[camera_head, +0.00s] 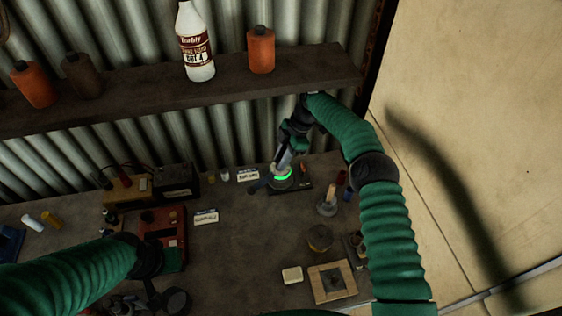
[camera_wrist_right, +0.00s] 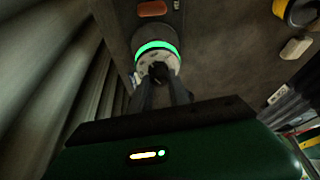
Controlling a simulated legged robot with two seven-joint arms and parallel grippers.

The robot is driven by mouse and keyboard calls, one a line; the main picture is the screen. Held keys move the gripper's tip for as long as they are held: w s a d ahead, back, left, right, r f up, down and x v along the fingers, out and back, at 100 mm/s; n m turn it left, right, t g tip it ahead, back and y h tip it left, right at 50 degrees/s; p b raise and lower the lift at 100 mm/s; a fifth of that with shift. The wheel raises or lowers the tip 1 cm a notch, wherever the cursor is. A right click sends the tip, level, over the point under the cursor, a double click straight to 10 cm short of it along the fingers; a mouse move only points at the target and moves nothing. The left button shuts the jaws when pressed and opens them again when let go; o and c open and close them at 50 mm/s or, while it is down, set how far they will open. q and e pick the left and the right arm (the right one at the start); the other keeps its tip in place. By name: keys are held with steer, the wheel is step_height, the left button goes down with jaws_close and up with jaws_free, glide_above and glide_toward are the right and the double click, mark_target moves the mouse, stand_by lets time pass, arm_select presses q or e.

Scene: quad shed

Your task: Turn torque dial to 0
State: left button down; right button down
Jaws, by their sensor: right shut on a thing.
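The torque dial (camera_head: 283,180) stands on a dark base near the back of the bench, with a glowing green ring. In the right wrist view the dial's pale marked face (camera_wrist_right: 148,62) shows inside the green ring, but I cannot read its setting. My right gripper (camera_head: 279,166) reaches down onto the dial from above. In the right wrist view its fingers (camera_wrist_right: 160,80) are shut on the small dark knob in the middle of the dial. My left gripper (camera_head: 160,298) is low at the left, near the red box; its jaws are not clear.
A shelf (camera_head: 215,92) with a white bottle (camera_head: 196,45) and orange containers runs above the bench. A red box (camera_head: 165,228) stands at left. A brush-like tool (camera_head: 328,203), a round tin (camera_head: 320,238) and a square wooden frame (camera_head: 333,282) lie right of centre. The middle bench is clear.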

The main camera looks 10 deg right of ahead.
steer(key=shift+w+d+r+n, duration=0.15)
steer(key=shift+w+r+n, duration=0.1)
steer(key=shift+r+n, duration=0.05)
stand_by(0.4)
steer(key=c, duration=1.5)
jaws_free()
steer(key=shift+o, duration=1.2)
steer(key=shift+f, duration=0.2)
steer(key=shift+s, duration=0.2)
